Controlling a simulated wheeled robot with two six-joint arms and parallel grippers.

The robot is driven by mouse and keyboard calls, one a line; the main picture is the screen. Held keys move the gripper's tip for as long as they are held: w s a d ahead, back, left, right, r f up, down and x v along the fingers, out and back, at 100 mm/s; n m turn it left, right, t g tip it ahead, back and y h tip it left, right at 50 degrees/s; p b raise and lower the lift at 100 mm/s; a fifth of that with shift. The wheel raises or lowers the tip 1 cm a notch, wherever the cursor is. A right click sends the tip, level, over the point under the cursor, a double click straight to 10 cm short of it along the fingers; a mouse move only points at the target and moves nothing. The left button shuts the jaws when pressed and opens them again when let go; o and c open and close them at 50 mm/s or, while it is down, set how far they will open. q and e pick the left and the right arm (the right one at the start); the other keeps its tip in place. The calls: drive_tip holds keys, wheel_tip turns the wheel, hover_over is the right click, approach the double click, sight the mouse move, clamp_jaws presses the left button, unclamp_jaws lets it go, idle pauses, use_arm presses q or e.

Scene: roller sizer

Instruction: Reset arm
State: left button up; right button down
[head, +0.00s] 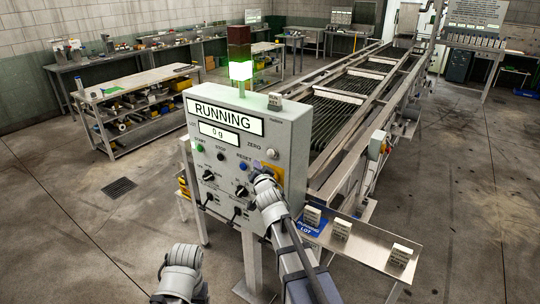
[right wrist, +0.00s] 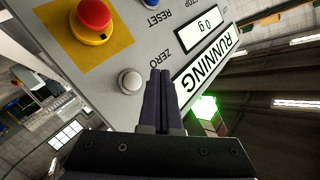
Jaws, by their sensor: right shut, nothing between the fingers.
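The grey control box (head: 228,160) has a lit display reading RUNNING (head: 224,113) and a smaller one reading 0 g (head: 217,132). My right gripper (head: 257,176) is in front of the box's right side. In the right wrist view its dark fingers (right wrist: 160,75) are together and empty, beside the white ZERO button (right wrist: 130,81); contact with the panel cannot be told. A red emergency button (right wrist: 94,15) on a yellow plate shows there too. In the head view a grey part of my left arm shows at the bottom; no left fingers are visible.
A lit green lamp (head: 241,70) stands on the box. A long roller conveyor (head: 340,105) runs back on the right. A metal shelf (head: 366,240) with small labelled blocks (head: 341,229) and a blue sign (head: 308,229) is at the lower right. Left floor is open.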

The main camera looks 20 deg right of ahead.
idle(0.4)
drive_tip(key=s+a+f+n+g+b, duration=0.2)
drive_tip(key=s+a+f+g, duration=0.15)
drive_tip(key=f, duration=0.25)
drive_tip(key=s+a+f+n+g+b, duration=0.1)
drive_tip(key=s+a+f+g+b, duration=0.2)
drive_tip(key=f, duration=0.4)
drive_tip(key=s+a+f+n+g+b, duration=0.1)
drive_tip(key=s+a+f+n+g, duration=0.2)
drive_tip(key=s, duration=0.6)
drive_tip(key=s+a+f+n+g+b, duration=0.1)
drive_tip(key=s+a+f+n+g, duration=0.2)
drive_tip(key=s+f, duration=0.3)
drive_tip(key=s+a+f+n+g+b, duration=0.1)
drive_tip(key=s+a+f+n+g, duration=0.2)
drive_tip(key=s, duration=0.9)
wheel_tip(320, 180, down, 2)
drive_tip(key=shift+s+a+f+n+g+y+b, duration=0.2)
drive_tip(key=shift+s+n+g+y+b, duration=0.15)
drive_tip(key=shift+g+y, duration=0.1)
drive_tip(key=shift+w, duration=0.1)
